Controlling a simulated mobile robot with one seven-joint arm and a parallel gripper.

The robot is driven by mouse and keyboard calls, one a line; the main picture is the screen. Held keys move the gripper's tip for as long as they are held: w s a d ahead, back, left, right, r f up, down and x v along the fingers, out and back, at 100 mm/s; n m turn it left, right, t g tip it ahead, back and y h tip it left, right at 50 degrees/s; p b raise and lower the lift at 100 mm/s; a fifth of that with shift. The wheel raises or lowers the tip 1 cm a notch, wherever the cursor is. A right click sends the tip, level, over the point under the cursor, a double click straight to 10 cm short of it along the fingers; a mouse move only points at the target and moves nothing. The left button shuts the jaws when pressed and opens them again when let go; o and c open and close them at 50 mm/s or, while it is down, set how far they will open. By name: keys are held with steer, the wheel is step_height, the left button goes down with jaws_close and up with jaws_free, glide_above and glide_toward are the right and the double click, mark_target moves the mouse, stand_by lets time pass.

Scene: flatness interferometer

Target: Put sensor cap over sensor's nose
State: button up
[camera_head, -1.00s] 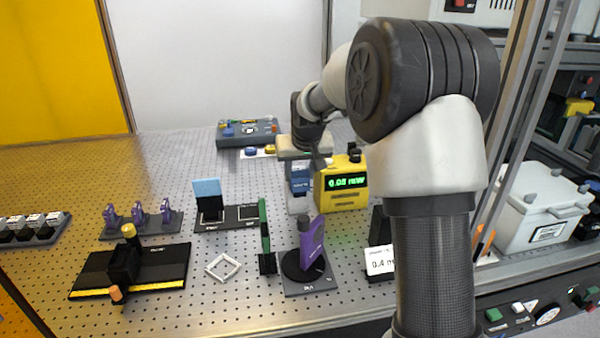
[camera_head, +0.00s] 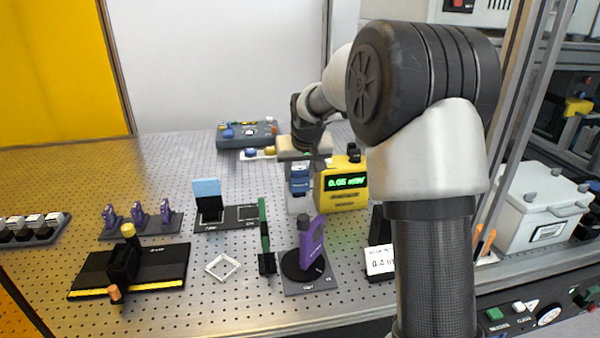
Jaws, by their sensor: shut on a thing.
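My gripper (camera_head: 312,158) is at the back of the breadboard, beside the yellow power meter (camera_head: 341,194). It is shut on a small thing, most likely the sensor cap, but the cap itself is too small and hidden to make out. The sensor appears to be the blue block (camera_head: 299,182) on a light grey stand, just left of the meter. My gripper is above and close to the sensor's top. I cannot tell whether the held thing touches the sensor, and the sensor's nose is not clear.
A pale strip (camera_head: 241,156) with a blue cap (camera_head: 250,153) and a yellow cap (camera_head: 270,150) lies left of my gripper. A dark control box (camera_head: 247,134) is behind it. A purple part on a round mount (camera_head: 311,243) stands in front. The left back of the board is clear.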

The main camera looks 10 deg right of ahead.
mark_target(301, 183)
steer(key=shift+s+f+g+b, duration=0.15)
steer(key=shift+s+f, duration=0.15)
steer(key=shift+f, duration=0.55)
steer(key=shift+s+f+g+b, duration=0.15)
steer(key=shift+s+f, duration=0.15)
steer(key=shift+f, duration=0.5)
steer(key=o, duration=0.9)
steer(key=shift+o, duration=0.5)
steer(key=shift+w+d+r+p, duration=0.1)
steer(key=shift+w+r+p, duration=0.1)
steer(key=shift+r+p, duration=0.4)
steer(key=shift+w+r+p, duration=0.15)
steer(key=shift+r+p, duration=0.3)
steer(key=shift+r, duration=0.2)
steer(key=shift+w+a+r+p, duration=0.15)
steer(key=shift+r+p, duration=0.15)
steer(key=shift+r, duration=0.1)
steer(key=shift+w+a+r+p, duration=0.15)
steer(key=shift+r+p, duration=0.1)
steer(key=shift+r, duration=0.15)
steer(key=shift+d+r+p, duration=0.2)
steer(key=shift+r+p, duration=0.7)
steer(key=shift+r, duration=0.7)
